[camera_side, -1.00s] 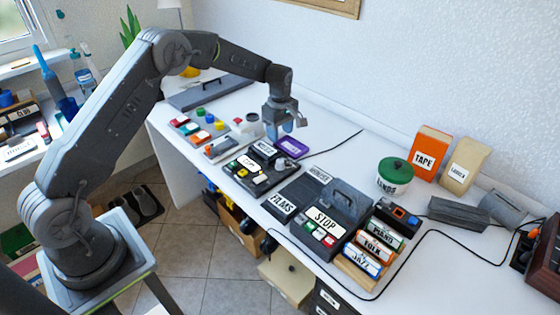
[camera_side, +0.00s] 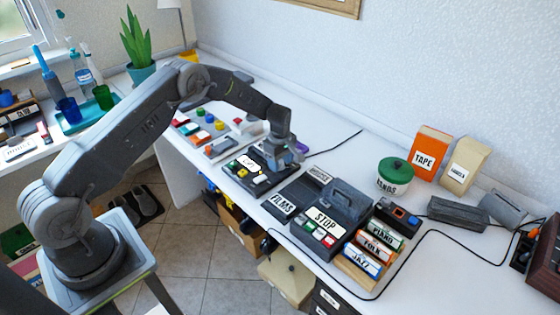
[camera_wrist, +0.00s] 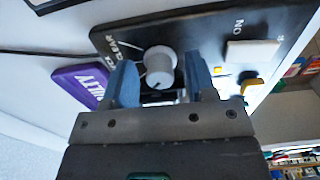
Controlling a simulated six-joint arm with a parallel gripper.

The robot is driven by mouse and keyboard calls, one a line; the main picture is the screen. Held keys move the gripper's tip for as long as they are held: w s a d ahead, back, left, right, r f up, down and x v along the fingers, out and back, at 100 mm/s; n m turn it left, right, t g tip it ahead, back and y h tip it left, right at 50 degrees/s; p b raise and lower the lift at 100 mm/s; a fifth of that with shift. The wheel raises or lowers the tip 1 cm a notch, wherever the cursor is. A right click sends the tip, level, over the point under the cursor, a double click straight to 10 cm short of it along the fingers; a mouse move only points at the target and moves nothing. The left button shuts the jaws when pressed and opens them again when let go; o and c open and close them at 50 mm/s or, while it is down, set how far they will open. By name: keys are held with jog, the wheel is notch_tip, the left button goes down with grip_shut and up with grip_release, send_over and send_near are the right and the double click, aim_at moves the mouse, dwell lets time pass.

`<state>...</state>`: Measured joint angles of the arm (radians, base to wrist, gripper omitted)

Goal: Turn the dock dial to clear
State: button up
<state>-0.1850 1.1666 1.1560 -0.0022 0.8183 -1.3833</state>
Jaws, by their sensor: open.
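The dock (camera_side: 262,184), a dark panel with buttons and labels, lies on the white desk in the middle of the side view. In the wrist view its dark face (camera_wrist: 205,30) shows a white round dial (camera_wrist: 160,66). Printed words beside the dial include what looks like "CLEAR". My gripper (camera_wrist: 160,82) is open, with one blue finger on each side of the dial; I cannot tell whether they touch it. In the side view my gripper (camera_side: 289,152) is low over the dock's back part and hides the dial.
A purple labelled item (camera_wrist: 80,84) lies beside the dock. To the right are a dark box marked STOP (camera_side: 327,222), a green-lidded tin (camera_side: 395,176) and an orange TAPE box (camera_side: 430,152). A tray of coloured parts (camera_side: 205,126) lies left. Black cables cross the desk.

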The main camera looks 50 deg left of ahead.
jog(key=shift+c, duration=0.5)
jog(key=c, duration=0.8)
